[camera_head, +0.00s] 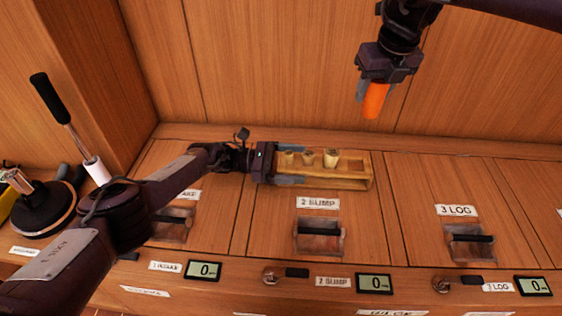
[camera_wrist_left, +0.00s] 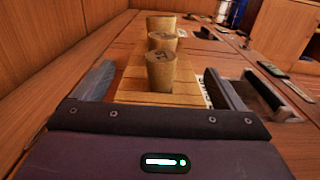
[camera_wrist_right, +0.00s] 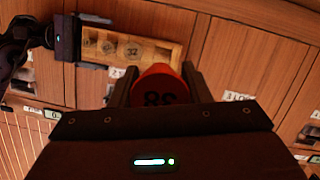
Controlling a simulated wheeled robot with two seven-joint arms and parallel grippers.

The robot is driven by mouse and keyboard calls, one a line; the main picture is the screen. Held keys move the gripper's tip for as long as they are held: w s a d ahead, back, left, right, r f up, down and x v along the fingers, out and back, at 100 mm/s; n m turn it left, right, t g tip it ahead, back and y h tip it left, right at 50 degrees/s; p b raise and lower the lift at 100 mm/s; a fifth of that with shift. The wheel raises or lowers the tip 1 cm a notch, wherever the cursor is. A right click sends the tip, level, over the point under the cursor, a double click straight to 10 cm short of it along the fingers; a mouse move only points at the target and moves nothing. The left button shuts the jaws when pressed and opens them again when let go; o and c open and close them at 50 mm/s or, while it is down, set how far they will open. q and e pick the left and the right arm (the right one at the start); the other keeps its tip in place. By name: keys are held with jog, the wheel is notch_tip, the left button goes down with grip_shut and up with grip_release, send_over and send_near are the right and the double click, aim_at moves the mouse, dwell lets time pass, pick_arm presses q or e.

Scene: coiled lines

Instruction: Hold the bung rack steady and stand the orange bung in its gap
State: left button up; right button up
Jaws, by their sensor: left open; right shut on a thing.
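The wooden bung rack (camera_head: 352,181) lies on the wooden top above the "2 SUMP" label, with several pale bungs (camera_head: 331,157) standing toward its left and middle. Its right part shows no bung. My left gripper (camera_head: 287,167) is open around the rack's left end, one finger on each side; whether they touch it I cannot tell. The left wrist view shows the bungs in a row (camera_wrist_left: 160,70) between the fingers. My right gripper (camera_head: 375,92) is shut on the orange bung (camera_head: 375,102), held in the air above and right of the rack. The bung (camera_wrist_right: 159,88) shows a number on its end.
A label "2 SUMP" (camera_head: 318,203) and a recessed handle (camera_head: 320,238) lie in front of the rack. A "3 LOG" lid (camera_head: 457,211) is to the right. A black round tool with a lever (camera_head: 45,208) stands at the far left. A wood wall rises behind.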

pick_arm(q)
jog(key=shift+d, duration=0.15)
jog(key=shift+c, duration=0.3)
jog(key=c, duration=1.1)
pick_arm(e)
notch_tip(320, 180, down, 15)
jog(key=m, duration=0.1)
jog(key=shift+r+h, duration=0.15)
jog(key=shift+h, duration=0.15)
